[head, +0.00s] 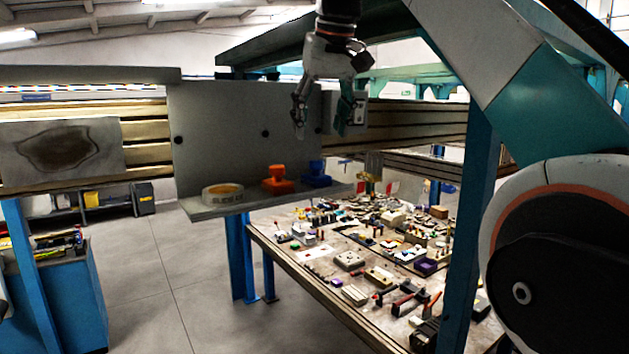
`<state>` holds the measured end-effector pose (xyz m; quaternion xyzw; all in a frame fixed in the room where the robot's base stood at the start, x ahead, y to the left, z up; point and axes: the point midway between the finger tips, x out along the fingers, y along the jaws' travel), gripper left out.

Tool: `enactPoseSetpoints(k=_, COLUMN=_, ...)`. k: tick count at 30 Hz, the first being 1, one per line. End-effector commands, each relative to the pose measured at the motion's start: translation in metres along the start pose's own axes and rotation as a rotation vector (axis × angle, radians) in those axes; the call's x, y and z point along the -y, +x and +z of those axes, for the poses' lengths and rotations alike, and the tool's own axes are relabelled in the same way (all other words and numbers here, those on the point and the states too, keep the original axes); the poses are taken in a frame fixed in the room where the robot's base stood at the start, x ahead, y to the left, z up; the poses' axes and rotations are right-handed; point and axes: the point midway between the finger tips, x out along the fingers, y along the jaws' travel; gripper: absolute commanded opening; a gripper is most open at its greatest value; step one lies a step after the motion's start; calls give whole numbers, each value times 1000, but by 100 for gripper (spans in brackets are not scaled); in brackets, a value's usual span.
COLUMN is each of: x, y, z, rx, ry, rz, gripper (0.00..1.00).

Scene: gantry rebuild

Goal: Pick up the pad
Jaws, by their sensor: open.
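Several things stand on the grey metal shelf (222,207) below an upright grey plate. A white roll with lettering and an orange-yellow inside (223,194) is at the left. An orange block with a knob-like top (278,181) is in the middle, and a similar blue block (316,176) is to its right. I cannot tell which of these, if any, is the pad. My gripper (321,131) points down, open and empty. In the picture it is above the blue block and in front of the plate, with a clear gap to the shelf things.
The upright grey plate (220,125) backs the shelf on a wooden beam (415,125). A table (330,285) crowded with small parts and tools stands lower right. A blue post (470,220) rises at the right. Grey floor at left centre is clear.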

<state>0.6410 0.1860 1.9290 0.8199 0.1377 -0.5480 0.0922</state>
Motion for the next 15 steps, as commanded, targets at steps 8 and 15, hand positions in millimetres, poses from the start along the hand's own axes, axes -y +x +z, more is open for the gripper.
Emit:
enactPoseSetpoints(k=8, x=0, y=36, z=0, rx=0, ry=0, rz=0, gripper=60)
enactPoseSetpoints(k=15, x=-1, y=47, z=0, rx=0, ry=1, rz=0, gripper=60)
